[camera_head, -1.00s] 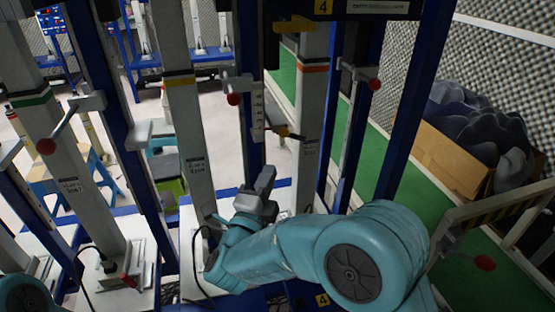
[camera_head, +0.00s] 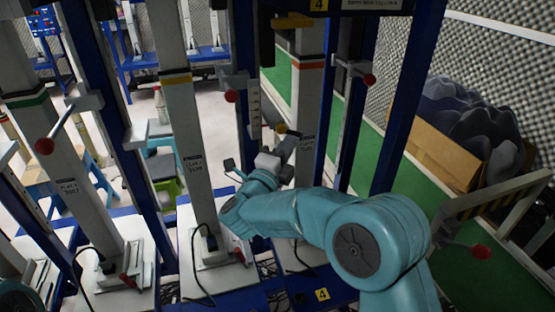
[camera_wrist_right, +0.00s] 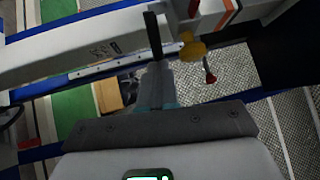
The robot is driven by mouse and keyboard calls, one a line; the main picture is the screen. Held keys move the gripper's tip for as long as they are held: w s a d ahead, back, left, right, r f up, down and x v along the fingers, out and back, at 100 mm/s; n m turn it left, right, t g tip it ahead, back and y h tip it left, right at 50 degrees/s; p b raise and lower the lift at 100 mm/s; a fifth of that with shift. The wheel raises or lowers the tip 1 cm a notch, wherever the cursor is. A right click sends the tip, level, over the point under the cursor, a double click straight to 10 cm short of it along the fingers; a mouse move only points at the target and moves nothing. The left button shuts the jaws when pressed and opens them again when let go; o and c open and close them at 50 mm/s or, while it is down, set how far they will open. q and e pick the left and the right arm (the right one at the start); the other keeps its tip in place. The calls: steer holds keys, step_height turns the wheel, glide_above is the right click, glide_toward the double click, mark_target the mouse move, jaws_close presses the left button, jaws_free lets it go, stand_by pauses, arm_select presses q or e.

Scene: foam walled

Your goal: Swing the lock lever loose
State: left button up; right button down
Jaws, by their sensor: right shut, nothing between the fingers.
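My right gripper (camera_head: 289,142) is raised beside the grey post with the orange band (camera_head: 309,100). A small yellow piece with a dark arm (camera_head: 282,129) is on that post, close to the fingertips. In the right wrist view the shut, empty fingers (camera_wrist_right: 153,32) stand in front of the post, left of the yellow piece (camera_wrist_right: 192,48). Contact cannot be told. Red-knobbed levers show left (camera_head: 231,96) and right (camera_head: 369,80) of this post; a red knob (camera_wrist_right: 209,77) also shows in the right wrist view. Which one is the lock lever is unclear. My left gripper is not in view.
Blue uprights (camera_head: 406,95) and a yellow-banded post (camera_head: 185,130) stand close around my right arm. A cardboard box of dark foam (camera_head: 450,150) is at the right. A striped barrier with a red knob (camera_head: 480,251) stands lower right. Green floor (camera_head: 375,150) lies behind.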

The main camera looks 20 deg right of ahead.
steer(key=shift+w+d+r, duration=0.1)
steer(key=shift+w+d, duration=0.2)
steer(key=shift+w, duration=0.05)
arm_select(q)
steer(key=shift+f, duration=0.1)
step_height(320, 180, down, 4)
steer(key=b, duration=0.4)
arm_select(e)
steer(key=shift+w+d+n+t+y, duration=0.2)
steer(key=shift+d+n+t+y, duration=0.25)
steer(key=shift+y, duration=0.15)
steer(key=shift+w+d+n+t+y, duration=0.15)
steer(key=shift+d+n+t+y, duration=0.25)
steer(key=shift+y, duration=0.2)
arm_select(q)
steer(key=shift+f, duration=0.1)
